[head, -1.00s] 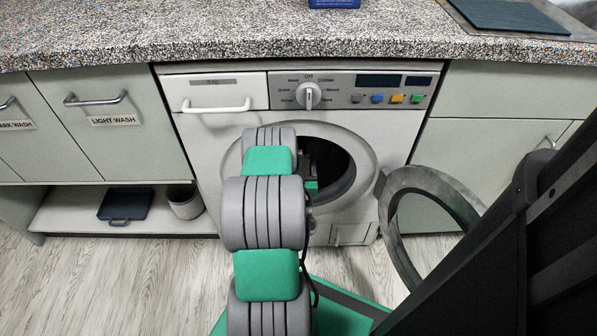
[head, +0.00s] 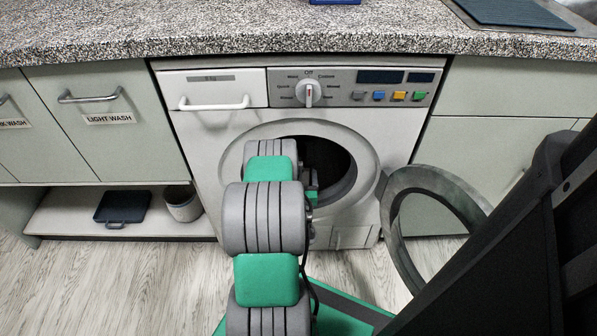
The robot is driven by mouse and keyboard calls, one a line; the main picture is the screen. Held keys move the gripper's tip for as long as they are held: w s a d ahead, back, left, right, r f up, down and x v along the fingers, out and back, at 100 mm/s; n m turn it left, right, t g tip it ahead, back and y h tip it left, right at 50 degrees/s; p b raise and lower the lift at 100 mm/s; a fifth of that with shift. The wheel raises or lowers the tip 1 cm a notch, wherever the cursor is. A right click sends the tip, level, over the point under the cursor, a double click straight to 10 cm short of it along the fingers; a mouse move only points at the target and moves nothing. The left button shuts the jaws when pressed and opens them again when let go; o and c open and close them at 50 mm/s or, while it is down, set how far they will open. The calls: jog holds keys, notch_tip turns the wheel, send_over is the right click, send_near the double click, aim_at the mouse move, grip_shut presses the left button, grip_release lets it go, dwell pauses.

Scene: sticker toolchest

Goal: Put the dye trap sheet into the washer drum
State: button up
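The washer (head: 210,140) stands under the counter with its round door (head: 410,225) swung open to the right. The drum opening (head: 335,165) is dark inside. My grey and green arm reaches forward to the left part of the opening and covers some of it. My gripper is hidden behind my own arm links, at or near the opening, so I cannot see its fingers or what it holds. The dye trap sheet is not visible.
A speckled counter (head: 220,30) runs above, with a blue item (head: 334,2) at its back edge. A dark flat object (head: 122,206) and a small bin (head: 183,204) sit on the low shelf to the left. A cabinet (head: 480,140) stands right of the washer.

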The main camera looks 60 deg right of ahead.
jog(key=shift+o, duration=1.2)
jog(key=r+p+v, duration=0.1)
jog(key=p+v, duration=0.2)
jog(key=v, duration=0.9)
jog(key=shift+r, duration=0.15)
